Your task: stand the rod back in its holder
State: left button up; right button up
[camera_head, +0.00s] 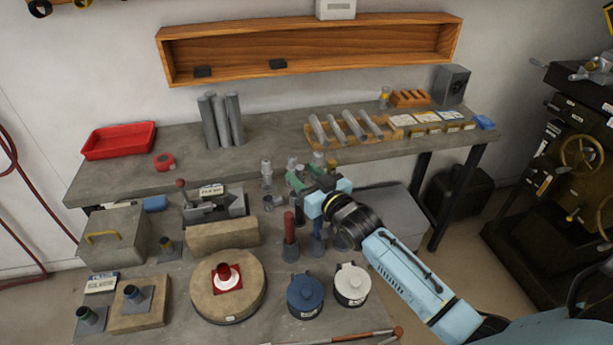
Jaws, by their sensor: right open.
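A red rod (289,228) stands upright in a grey base (290,254) on the near bench, just left of my right gripper. A blue rod (318,232) stands close beside it, directly below my right gripper, in a similar grey base (317,254). I cannot tell which rod the task means. My right gripper (312,192) is open, above and behind the tops of these rods; its fingertips are small and partly lost against the cluttered bench. I see nothing held in it. My left gripper is not in view.
A blue pot (306,295) and a white pot (352,284) stand in front of the rods. Small metal and green parts (267,172) stand behind. A grey box (113,234) is far left.

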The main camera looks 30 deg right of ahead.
jog(key=shift+s, duration=0.15)
jog(key=s+d, duration=0.1)
jog(key=s, duration=1.2)
jog(key=shift+d, duration=0.3)
